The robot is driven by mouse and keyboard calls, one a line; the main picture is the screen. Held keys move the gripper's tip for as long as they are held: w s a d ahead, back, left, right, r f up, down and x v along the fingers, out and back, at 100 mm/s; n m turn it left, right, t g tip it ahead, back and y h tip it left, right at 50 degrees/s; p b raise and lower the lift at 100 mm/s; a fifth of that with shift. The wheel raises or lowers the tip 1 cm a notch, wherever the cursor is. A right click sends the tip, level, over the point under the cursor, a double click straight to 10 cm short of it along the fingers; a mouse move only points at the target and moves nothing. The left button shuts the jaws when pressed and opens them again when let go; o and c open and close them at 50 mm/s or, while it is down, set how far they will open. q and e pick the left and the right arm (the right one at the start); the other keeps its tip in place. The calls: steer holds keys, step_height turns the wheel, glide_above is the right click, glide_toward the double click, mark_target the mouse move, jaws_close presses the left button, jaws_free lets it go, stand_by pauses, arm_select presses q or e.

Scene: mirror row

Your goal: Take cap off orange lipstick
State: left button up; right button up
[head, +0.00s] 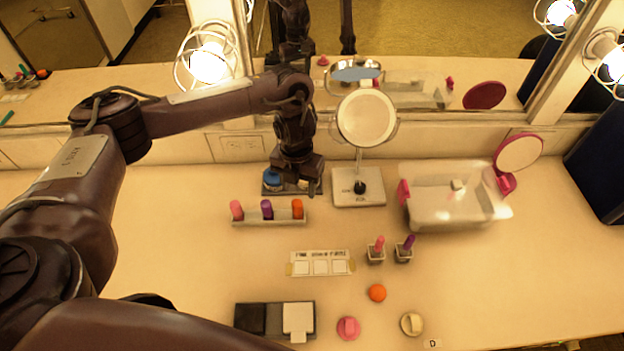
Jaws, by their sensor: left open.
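An orange lipstick (297,209) stands upright at the right end of a small pale rack (268,221). A purple lipstick (267,209) and a pink one (237,210) stand to its left in the same rack. At this size I cannot make out the seam of the orange lipstick's cap. My left gripper (297,186) points down just behind and above the orange lipstick. It is open, with nothing visible between its fingers, and looks apart from the lipstick. My right gripper is not in view.
A round mirror (365,119) on a square base stands right of my left gripper. A blue-topped item (272,180) is close behind it. A clear bin (452,208) is further right. Two small holders (376,256) (404,255) carry pink and purple pieces. An orange ball (377,292) lies in front.

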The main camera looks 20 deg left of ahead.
mark_target(297, 203)
arm_select(q)
steer(key=shift+w+f, duration=0.1)
steer(key=shift+w, duration=0.05)
steer(key=f, duration=0.1)
steer(key=s+f, duration=0.1)
steer(key=f, duration=0.1)
steer(key=shift+a+f+b, duration=0.1)
steer(key=shift+b, duration=0.25)
step_height(297, 203, down, 4)
steer(key=shift+w+a+p, duration=0.1)
steer(key=shift+a+p, duration=0.05)
steer(key=shift+p, duration=0.5)
steer(key=shift+c, duration=0.6)
steer(key=c, duration=0.9)
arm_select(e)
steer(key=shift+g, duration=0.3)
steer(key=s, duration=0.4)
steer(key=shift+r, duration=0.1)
